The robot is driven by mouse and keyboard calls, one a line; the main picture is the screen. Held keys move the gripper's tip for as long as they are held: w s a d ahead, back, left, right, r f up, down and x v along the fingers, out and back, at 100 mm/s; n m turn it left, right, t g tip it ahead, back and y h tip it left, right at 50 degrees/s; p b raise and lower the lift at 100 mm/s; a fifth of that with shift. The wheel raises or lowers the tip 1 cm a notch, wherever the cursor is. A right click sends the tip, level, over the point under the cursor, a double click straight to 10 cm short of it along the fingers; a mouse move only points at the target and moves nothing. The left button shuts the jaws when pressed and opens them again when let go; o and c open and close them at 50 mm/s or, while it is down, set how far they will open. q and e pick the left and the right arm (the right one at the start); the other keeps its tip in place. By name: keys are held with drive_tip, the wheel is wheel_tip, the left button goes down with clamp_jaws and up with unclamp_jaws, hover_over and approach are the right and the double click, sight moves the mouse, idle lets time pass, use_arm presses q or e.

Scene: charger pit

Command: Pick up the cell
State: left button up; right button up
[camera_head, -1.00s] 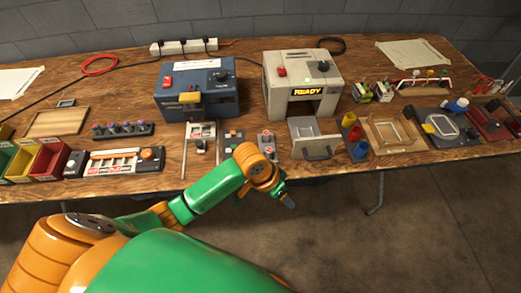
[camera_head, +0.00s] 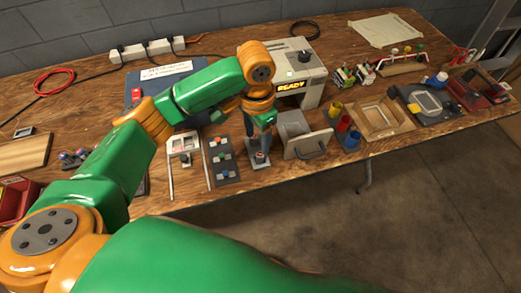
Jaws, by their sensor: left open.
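A small upright piece with a reddish top (camera_head: 260,155) stands on that plate, just below the fingers. It may be the cell, but I cannot tell for sure. No clear contact shows. My right gripper is out of view.
The grey charger marked READY (camera_head: 316,82) stands behind the gripper, with a grey handled drawer (camera_head: 298,140) in front. Left of the plate are a button panel (camera_head: 222,162) and a railed slide (camera_head: 185,146). Coloured cups (camera_head: 344,122) stand right.

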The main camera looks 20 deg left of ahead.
sight(259, 154)
use_arm(q)
drive_tip(key=f, duration=0.6)
drive_tip(key=shift+s+d, duration=0.2)
drive_tip(key=shift+d, duration=0.1)
drive_tip(key=shift+w+f, duration=0.1)
drive_tip(key=shift+f, duration=0.2)
clamp_jaws()
